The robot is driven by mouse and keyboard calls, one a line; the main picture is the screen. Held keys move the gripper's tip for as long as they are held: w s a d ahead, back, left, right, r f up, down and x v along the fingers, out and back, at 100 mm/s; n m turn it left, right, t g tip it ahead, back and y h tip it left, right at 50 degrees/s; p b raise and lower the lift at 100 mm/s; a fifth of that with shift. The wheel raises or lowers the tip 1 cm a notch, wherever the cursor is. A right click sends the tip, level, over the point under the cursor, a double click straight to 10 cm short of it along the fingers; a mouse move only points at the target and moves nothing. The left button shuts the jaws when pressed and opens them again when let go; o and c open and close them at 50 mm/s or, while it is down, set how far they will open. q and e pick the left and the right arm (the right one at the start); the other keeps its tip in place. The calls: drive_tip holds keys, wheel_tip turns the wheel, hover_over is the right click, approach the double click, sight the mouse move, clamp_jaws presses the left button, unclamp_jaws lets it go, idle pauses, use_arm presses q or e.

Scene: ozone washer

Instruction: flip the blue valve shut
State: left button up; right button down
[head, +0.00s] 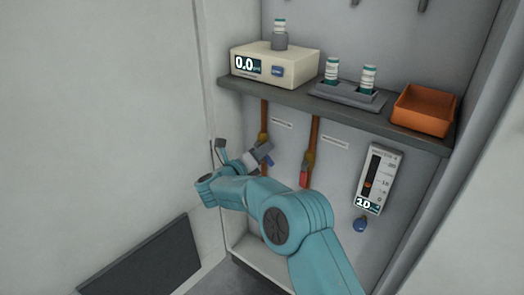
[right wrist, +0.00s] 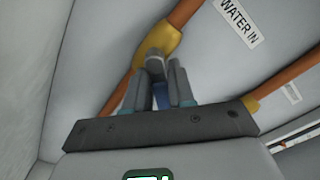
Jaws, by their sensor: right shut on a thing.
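The blue valve sits on the left copper pipe, with its brass body (right wrist: 160,42) beside the "WATER IN" label in the right wrist view. Its blue handle (right wrist: 161,96) shows between the two grey fingers of my right gripper (right wrist: 162,80). In the head view the brass body (head: 263,137) shows just above my right gripper (head: 263,153), and a bit of blue (head: 269,162) shows at the fingers. My right gripper is shut on the blue handle. The fingers hide much of the handle, so its exact angle is hard to tell. My left gripper is in neither view.
A red-handled valve (head: 304,174) hangs on the second pipe to the right. A flow meter (head: 374,180) with a blue knob (head: 360,224) is further right. Above, a grey shelf (head: 300,103) holds a white device (head: 275,65), vials and an orange tray (head: 423,110).

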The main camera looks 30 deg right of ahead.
drive_tip(key=n+p, duration=0.1)
drive_tip(key=n, duration=0.1)
drive_tip(key=r+n+p, duration=0.1)
drive_tip(key=n, duration=0.1)
drive_tip(key=shift+s+r+n, duration=0.1)
drive_tip(key=shift+r+n, duration=0.05)
drive_tip(key=shift+n, duration=0.15)
drive_tip(key=shift+r+n+p, duration=0.15)
drive_tip(key=shift+n+p, duration=0.55)
drive_tip(key=shift+n, duration=0.2)
drive_tip(key=shift+r+n+p, duration=0.15)
drive_tip(key=shift+n+p, duration=0.5)
drive_tip(key=shift+n, duration=0.25)
drive_tip(key=shift+s, duration=0.1)
drive_tip(key=c, duration=1)
unclamp_jaws()
drive_tip(key=shift+c, duration=0.2)
drive_tip(key=shift+d, duration=0.1)
drive_tip(key=shift+f, duration=0.1)
drive_tip(key=p+v, duration=0.2)
drive_tip(key=v, duration=1.4)
drive_tip(key=shift+p, duration=0.3)
drive_tip(key=shift+s, duration=0.1)
